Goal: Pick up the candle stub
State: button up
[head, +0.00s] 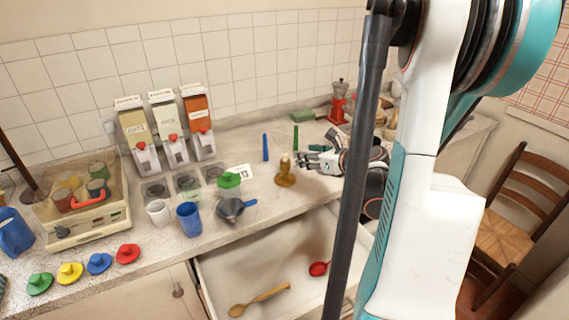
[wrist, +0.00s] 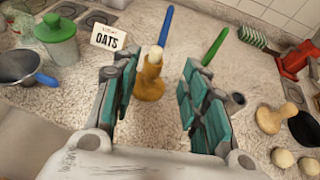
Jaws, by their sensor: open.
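The candle stub (wrist: 155,54) is a short pale piece standing upright in a brownish-gold holder (wrist: 149,84) on the counter. In the head view, the stub (head: 285,158) and its holder (head: 285,178) stand just left of my gripper (head: 308,158). My gripper (wrist: 158,82) is open and empty in the wrist view. The holder appears ahead between its two teal-padded fingers, nearer the left finger. I cannot tell whether that finger touches it.
A blue stick (wrist: 166,24) and a green stick (wrist: 215,46) are behind the holder. An open drawer (head: 225,283) is below the counter edge.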

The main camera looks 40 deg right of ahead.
aim_at(287, 154)
jog(key=b+x, duration=0.1)
jog(key=x, duration=0.5)
jog(key=b+x, duration=0.1)
jog(key=x, duration=0.2)
jog(key=shift+s+a+f+b, duration=0.15)
jog(key=shift+a+f+b, duration=0.15)
jog(key=shift+w+d+f, duration=0.1)
jog(key=shift+w, duration=0.35)
jog(key=c, duration=0.9)
